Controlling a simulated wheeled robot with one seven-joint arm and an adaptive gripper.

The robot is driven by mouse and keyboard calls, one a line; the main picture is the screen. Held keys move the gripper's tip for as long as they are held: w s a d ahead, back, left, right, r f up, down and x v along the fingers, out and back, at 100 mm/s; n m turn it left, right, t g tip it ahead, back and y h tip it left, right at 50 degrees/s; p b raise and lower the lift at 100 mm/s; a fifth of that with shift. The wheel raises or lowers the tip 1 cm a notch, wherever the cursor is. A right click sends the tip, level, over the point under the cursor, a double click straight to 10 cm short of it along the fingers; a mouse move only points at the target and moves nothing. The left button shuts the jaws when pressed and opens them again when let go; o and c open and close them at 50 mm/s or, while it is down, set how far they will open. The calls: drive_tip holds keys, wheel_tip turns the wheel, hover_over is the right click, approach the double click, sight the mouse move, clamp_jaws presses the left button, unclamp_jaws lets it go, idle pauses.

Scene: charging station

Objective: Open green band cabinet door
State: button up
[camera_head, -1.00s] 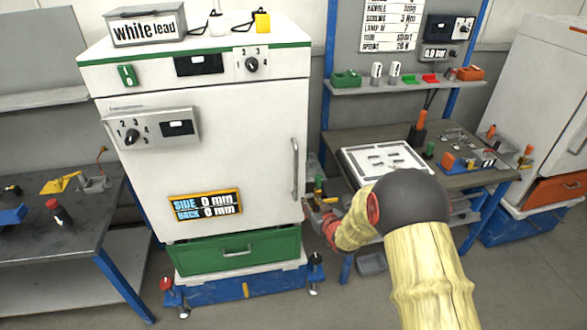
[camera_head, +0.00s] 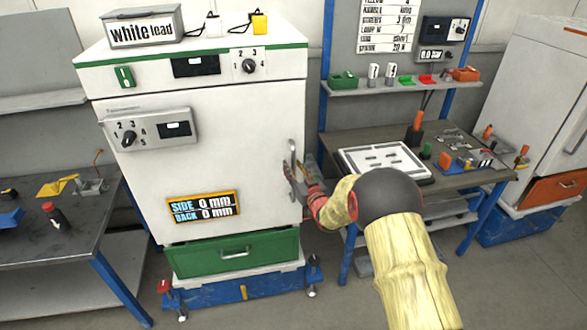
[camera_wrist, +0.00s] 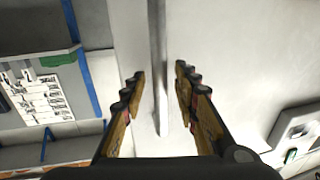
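The white cabinet with a green band (camera_head: 290,48) along its top stands left of centre in the head view. Its large white door (camera_head: 240,150) looks shut. A vertical metal bar handle (camera_head: 293,165) sits at the door's right edge. My gripper (camera_head: 299,178) is at the lower part of this handle. In the wrist view, my gripper (camera_wrist: 160,85) is open, with one finger on each side of the handle bar (camera_wrist: 158,60). Gaps show between the bar and both fingers. The handle's far end is out of the wrist view.
A green drawer (camera_head: 215,255) lies under the door, above a blue base (camera_head: 230,288). A workbench (camera_head: 350,140) stands to the right, close to my arm. A dark table (camera_head: 50,250) stands at the left. Floor shows between the cabinet and the workbench.

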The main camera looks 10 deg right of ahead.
drive_tip(key=shift+w, duration=0.15)
drive_tip(key=shift+c, duration=1)
clamp_jaws()
